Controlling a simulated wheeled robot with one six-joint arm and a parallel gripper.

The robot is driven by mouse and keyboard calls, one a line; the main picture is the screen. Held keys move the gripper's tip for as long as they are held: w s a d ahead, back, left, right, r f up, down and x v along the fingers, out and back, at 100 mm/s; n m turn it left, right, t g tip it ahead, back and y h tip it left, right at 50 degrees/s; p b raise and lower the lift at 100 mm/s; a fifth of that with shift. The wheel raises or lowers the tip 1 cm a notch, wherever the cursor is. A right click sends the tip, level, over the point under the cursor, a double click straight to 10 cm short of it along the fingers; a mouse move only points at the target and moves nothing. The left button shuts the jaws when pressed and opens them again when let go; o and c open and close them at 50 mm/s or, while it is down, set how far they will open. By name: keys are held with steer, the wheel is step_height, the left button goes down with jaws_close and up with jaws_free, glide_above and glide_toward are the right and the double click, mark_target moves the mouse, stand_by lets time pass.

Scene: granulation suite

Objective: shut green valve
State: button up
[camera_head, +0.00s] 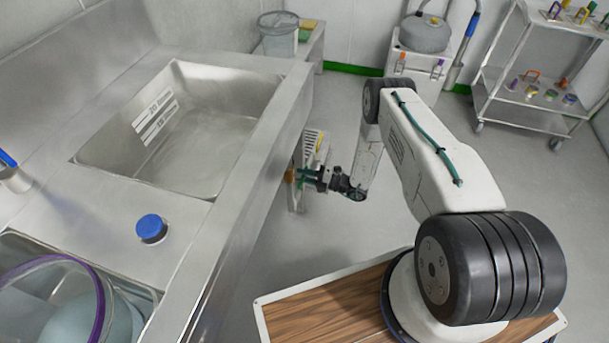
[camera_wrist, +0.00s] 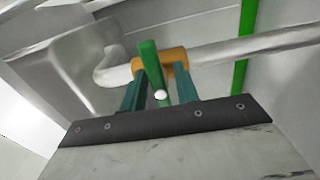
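The green valve has a green lever handle (camera_wrist: 152,70) on an orange-brown body (camera_wrist: 176,57), set in a grey pipe (camera_wrist: 245,48), in the wrist view. The lever lies across the pipe in this view. A small white round spot shows near its lower end. My gripper (camera_wrist: 160,76) has its two teal fingers apart, one on each side of the lever, with gaps visible. In the head view, my gripper (camera_head: 302,177) reaches to the side of the steel counter, at the orange valve body (camera_head: 290,175). The lever is hard to make out there.
A steel counter (camera_head: 225,215) with a sink basin (camera_head: 205,130) stands along the left, close to my gripper. A blue-capped item (camera_head: 151,228) sits on it. A steel trolley (camera_head: 520,105) stands at the back right. The floor between is clear.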

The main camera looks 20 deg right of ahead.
steer(key=shift+o, duration=0.2)
steer(key=shift+d, duration=0.1)
steer(key=v, duration=0.7)
steer(key=shift+s+d, duration=0.25)
steer(key=shift+r, duration=0.1)
